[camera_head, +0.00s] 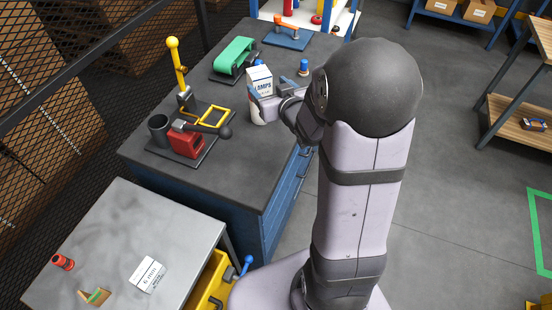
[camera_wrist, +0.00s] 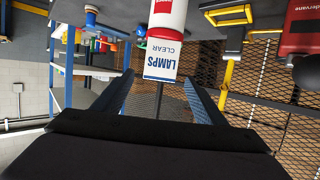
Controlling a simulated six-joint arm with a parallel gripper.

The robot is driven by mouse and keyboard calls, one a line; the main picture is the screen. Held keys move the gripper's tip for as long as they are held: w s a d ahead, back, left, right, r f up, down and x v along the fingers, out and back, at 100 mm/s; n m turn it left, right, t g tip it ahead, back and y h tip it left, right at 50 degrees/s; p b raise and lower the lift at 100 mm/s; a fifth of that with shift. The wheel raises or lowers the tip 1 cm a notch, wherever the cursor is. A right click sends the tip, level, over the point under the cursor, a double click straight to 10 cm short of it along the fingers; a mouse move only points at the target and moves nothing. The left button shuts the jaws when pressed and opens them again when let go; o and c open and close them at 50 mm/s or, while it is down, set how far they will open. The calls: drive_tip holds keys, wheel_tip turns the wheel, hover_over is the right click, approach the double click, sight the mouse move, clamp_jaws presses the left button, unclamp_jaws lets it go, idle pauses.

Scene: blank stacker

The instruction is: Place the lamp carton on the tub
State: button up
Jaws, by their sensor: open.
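The lamp carton (camera_head: 259,79) is a white box with blue LAMPS lettering. In the wrist view, which is upside down, the carton (camera_wrist: 161,60) stands upright on the red lid of the white tub (camera_wrist: 167,20) and appears to touch it. The tub (camera_head: 259,113) stands on the dark workbench, partly hidden by my gripper (camera_head: 261,94). In the wrist view my gripper (camera_wrist: 159,78) is open, its two blue fingers apart with the carton's end between their tips and gaps at both sides.
The dark bench top (camera_head: 245,165) is clear at its front. A red vise-like device (camera_head: 186,143), a yellow-handled post (camera_head: 177,65), a green belt unit (camera_head: 234,56) and a blue knob (camera_head: 304,67) stand around. A grey table (camera_head: 130,230) is at the lower left.

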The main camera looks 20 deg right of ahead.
drive_tip(key=s+a+f+g+h, duration=0.1)
drive_tip(key=s+a+f+g, duration=0.3)
drive_tip(key=s+f+g, duration=0.7)
drive_tip(key=s+a+g+y, duration=0.1)
drive_tip(key=s+a+g, duration=0.2)
drive_tip(key=s, duration=1.4)
drive_tip(key=shift+s+a, duration=0.3)
drive_tip(key=shift+a, duration=0.8)
